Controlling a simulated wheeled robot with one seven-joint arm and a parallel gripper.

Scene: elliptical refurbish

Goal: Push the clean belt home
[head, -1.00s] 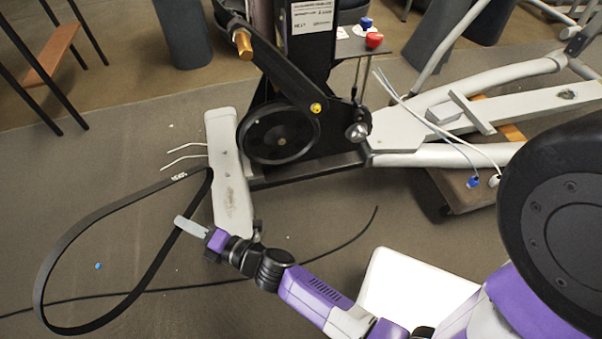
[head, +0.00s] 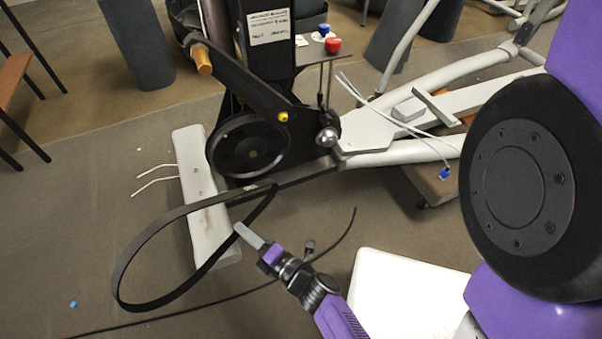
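The clean belt (head: 125,257) is a wide black loop with a small white marking near its upper end. It hangs off the floor in the head view, left of my gripper (head: 247,233). My gripper's grey fingers meet the belt's right-hand run and appear shut on it; the arm comes from the lower right. The belt's upper right end overlaps the machine's lower frame in the picture, just below the black pulley wheel (head: 248,147). Whether it touches the frame or wheel cannot be told.
The white foot bar (head: 190,160) lies behind the belt. A black cable (head: 330,240) crosses the floor under my gripper. A white panel (head: 405,295) is right of my arm. White wires (head: 400,120) hang at the right rail. The floor at left is mostly clear.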

